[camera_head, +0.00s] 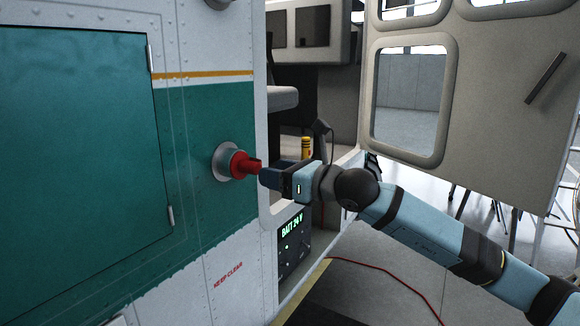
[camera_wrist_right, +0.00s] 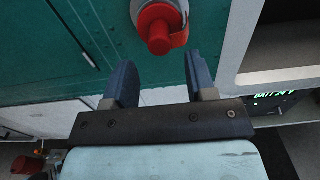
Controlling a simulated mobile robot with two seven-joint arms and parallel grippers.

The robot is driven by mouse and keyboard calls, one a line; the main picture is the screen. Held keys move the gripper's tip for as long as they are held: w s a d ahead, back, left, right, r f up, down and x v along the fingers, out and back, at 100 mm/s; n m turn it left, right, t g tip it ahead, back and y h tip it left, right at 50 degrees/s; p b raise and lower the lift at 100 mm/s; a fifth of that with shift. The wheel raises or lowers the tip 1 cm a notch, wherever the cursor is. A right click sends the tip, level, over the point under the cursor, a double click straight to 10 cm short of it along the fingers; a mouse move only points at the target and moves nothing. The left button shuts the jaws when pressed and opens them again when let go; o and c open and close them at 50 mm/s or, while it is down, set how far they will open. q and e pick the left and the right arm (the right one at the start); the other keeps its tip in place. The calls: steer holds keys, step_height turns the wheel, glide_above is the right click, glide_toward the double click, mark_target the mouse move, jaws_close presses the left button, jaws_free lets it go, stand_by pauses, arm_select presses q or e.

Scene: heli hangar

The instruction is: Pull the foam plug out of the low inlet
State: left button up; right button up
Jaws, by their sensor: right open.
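The red foam plug (camera_head: 239,164) sits in the low inlet (camera_head: 222,161), a pale round collar on the green and white panel. The plug sticks out toward my right gripper (camera_head: 264,176). In the right wrist view the plug (camera_wrist_right: 158,30) shows its round end, with the inlet's collar (camera_wrist_right: 152,8) behind it. My right gripper (camera_wrist_right: 160,64) is open and empty. Its two blue fingers point at the plug, which appears beyond the fingertips, roughly centred between them. Whether the fingertips reach past the plug's end is hard to tell. My left gripper is not in view.
A closed green hatch (camera_head: 80,150) is left of the inlet. A second round fitting (camera_head: 217,3) is at the top edge. A "BATT 24 V" panel (camera_head: 294,243) is below my right wrist. An open door (camera_head: 470,90) stands at right. A red cable (camera_head: 395,275) lies on the floor.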

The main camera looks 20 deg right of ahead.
mark_target(253, 168)
steer(key=b+x, duration=0.1)
steer(key=x, duration=0.5)
steer(key=shift+w+a, duration=0.1)
stand_by(0.3)
steer(key=c, duration=0.7)
